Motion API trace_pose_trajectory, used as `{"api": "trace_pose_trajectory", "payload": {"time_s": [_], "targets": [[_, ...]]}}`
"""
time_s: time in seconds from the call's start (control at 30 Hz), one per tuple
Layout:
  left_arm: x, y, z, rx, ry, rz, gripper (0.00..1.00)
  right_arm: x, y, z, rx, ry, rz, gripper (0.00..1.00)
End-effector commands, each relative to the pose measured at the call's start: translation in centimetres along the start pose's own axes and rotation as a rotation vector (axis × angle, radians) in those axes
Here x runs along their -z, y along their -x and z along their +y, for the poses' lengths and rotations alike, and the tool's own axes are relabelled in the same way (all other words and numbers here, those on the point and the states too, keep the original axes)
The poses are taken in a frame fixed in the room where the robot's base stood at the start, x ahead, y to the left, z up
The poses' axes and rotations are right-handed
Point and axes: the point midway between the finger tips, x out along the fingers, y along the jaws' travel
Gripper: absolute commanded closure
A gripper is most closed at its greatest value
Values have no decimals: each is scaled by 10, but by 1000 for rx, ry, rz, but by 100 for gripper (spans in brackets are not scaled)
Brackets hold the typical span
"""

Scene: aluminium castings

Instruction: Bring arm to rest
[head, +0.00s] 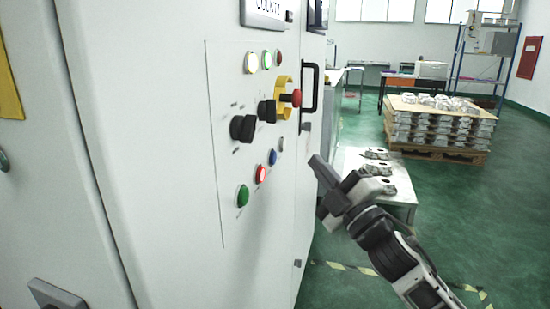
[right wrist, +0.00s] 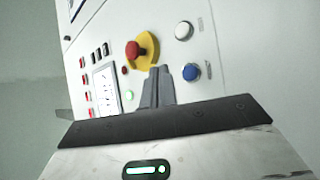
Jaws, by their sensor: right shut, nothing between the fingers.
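My right gripper (head: 318,168) shows in the head view at the centre right, its arm coming in from the lower right. It points up and left toward the white machine cabinet (head: 270,205) with the control panel. It is shut and empty, and appears apart from the panel. In the right wrist view the closed fingers (right wrist: 157,88) stand in front of a panel, below a red emergency stop button (right wrist: 133,50) on a yellow base. My left gripper is in neither view.
The panel carries black rotary knobs (head: 242,128), lit buttons and a red stop button (head: 296,97); a black handle (head: 310,88) is beside it. A low table (head: 402,196) with castings stands behind my gripper. A pallet (head: 440,152) of stacked castings is farther back. Green floor lies open at the right.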

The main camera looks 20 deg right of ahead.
Motion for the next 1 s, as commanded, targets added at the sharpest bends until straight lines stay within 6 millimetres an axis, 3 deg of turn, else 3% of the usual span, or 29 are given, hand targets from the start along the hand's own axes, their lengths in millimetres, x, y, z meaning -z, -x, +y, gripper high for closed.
{"api": "trace_pose_trajectory", "payload": {"time_s": [0.73,0.87,1.0], "targets": [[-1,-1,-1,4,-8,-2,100,0,2,-4,7,-11,-6,100],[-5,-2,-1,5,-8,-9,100,-4,26,-49,95,-152,-78,100],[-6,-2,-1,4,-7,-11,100,-3,85,-130,258,-423,-242,100]]}}
